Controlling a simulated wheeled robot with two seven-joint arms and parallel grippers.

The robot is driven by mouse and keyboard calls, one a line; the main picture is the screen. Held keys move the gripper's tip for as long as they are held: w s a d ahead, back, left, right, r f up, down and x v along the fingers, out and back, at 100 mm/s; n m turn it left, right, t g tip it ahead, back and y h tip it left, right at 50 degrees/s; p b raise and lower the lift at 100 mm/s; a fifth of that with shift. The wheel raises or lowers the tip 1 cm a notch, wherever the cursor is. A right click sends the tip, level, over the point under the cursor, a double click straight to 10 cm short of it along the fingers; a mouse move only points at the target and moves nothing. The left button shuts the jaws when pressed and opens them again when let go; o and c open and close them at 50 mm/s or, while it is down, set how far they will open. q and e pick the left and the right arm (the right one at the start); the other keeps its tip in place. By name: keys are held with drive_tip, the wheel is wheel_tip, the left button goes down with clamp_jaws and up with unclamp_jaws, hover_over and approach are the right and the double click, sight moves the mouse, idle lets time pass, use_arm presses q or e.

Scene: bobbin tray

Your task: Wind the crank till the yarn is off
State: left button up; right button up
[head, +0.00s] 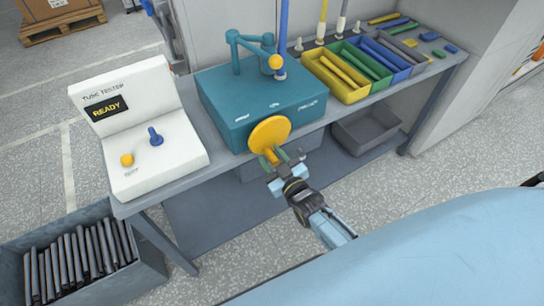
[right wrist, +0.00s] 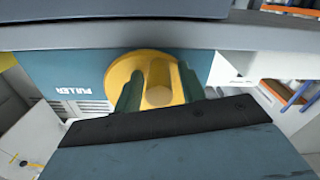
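A teal machine (head: 225,105), labelled PULLER in the right wrist view (right wrist: 95,85), stands on the bench. On its front is a yellow round crank disc (head: 270,130) with a yellow handle (right wrist: 158,95) sticking out. My right gripper (head: 276,157) is at this handle. In the right wrist view its two green fingers (right wrist: 158,90) stand on either side of the handle, very near it; whether they press on it I cannot tell. A blue upright tube (head: 283,35) stands at the machine's top, beside a teal arm with a yellow knob (head: 275,62). I make out no yarn. My left gripper is not in view.
A white tube tester (head: 165,175) reading READY stands left on the bench. Yellow, green, blue and grey trays (head: 335,90) are at the right. A grey crate (head: 90,285) of dark tubes stands on the floor. A grey bin (head: 365,130) is under the bench.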

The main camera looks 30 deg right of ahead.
drive_tip(key=shift+o, duration=0.3)
drive_tip(key=shift+s, duration=0.1)
drive_tip(key=s+d+p, duration=0.1)
drive_tip(key=s, duration=1.2)
drive_tip(key=shift+f, duration=0.1)
drive_tip(key=s+a+f+g, duration=0.1)
drive_tip(key=s+f+g, duration=0.35)
drive_tip(key=f, duration=0.55)
drive_tip(key=s+f+g, duration=0.3)
drive_tip(key=s+f, duration=0.2)
drive_tip(key=f, duration=0.5)
drive_tip(key=s+f+g, duration=0.3)
drive_tip(key=s+f, duration=0.1)
drive_tip(key=s, duration=0.3)
drive_tip(key=s+d+f+g+h, duration=0.1)
drive_tip(key=s+f+g, duration=0.2)
drive_tip(key=s, duration=0.4)
drive_tip(key=s+d+f+m+g, duration=0.1)
drive_tip(key=s+f+g, duration=0.2)
drive_tip(key=s+f, duration=0.2)
drive_tip(key=s, duration=0.3)
drive_tip(key=shift+d+h, duration=0.25)
drive_tip(key=shift+h, duration=0.05)
